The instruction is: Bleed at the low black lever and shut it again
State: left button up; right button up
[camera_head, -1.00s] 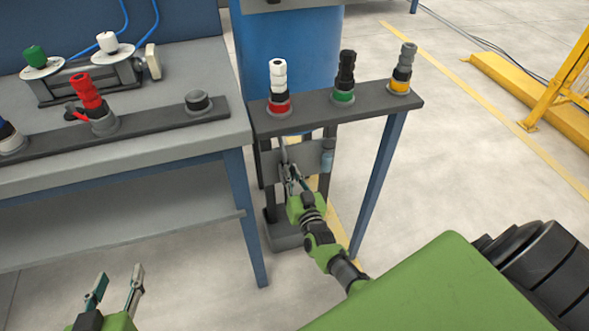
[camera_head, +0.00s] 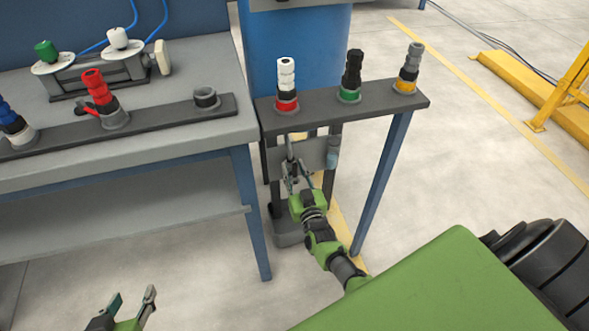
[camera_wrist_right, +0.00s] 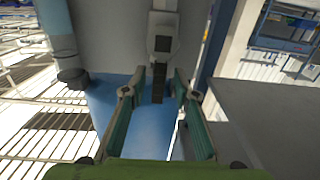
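The low black lever (camera_wrist_right: 158,88) hangs down from a pale square-faced fitting (camera_wrist_right: 162,40) in the right wrist view. My right gripper (camera_wrist_right: 159,78) is open, with one finger on each side of the lever and a gap visible on both sides. In the head view my right gripper (camera_head: 296,178) is low under the pipe shelf, in front of a grey plate (camera_head: 312,154). The lever is too small to make out surely there. My left gripper (camera_head: 130,303) is open and empty at the bottom left, away from the bench.
A dark shelf (camera_head: 325,107) above my right gripper carries white, black and grey stacked pipes. Its blue leg (camera_head: 382,180) stands to the right. A blue drum (camera_head: 300,55) is behind. The bench (camera_head: 200,140) at left holds red and blue pipes and an open socket (camera_head: 206,97).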

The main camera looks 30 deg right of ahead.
jog(key=v, duration=1.2)
jog(key=shift+r, duration=0.1)
